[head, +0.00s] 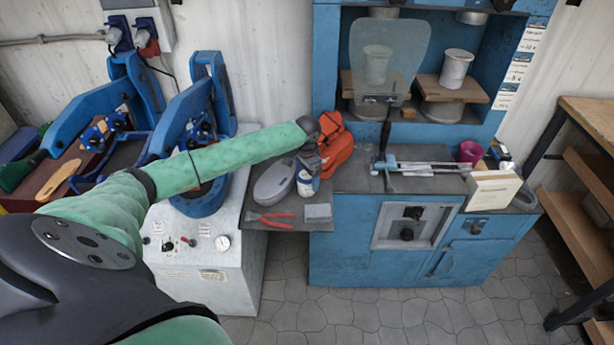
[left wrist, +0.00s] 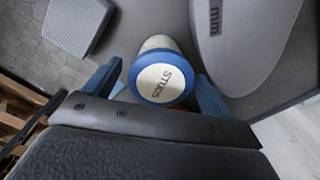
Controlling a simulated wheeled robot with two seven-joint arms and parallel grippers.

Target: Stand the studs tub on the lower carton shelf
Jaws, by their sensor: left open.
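The studs tub (head: 306,186) is a small white tub with a blue rim. It stands on the grey side table (head: 285,222) beside the blue machine. In the left wrist view the tub (left wrist: 163,80) shows its pale lid with the word STUDS. My left gripper (head: 308,172) is at the tub; its open blue fingers (left wrist: 160,88) lie on either side of it, with small gaps visible. The arm and gripper hide part of the tub in the head view. A wooden rack (head: 585,185) with several boards stands at the right edge; which board is the carton shelf, I cannot tell.
A grey oval case (head: 273,183), red pliers (head: 270,218), a grey block (head: 318,211) and an orange bag (head: 337,146) crowd the tub. The blue machine (head: 345,240) stands between the side table and the rack. Tiled floor (head: 480,305) is clear in front.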

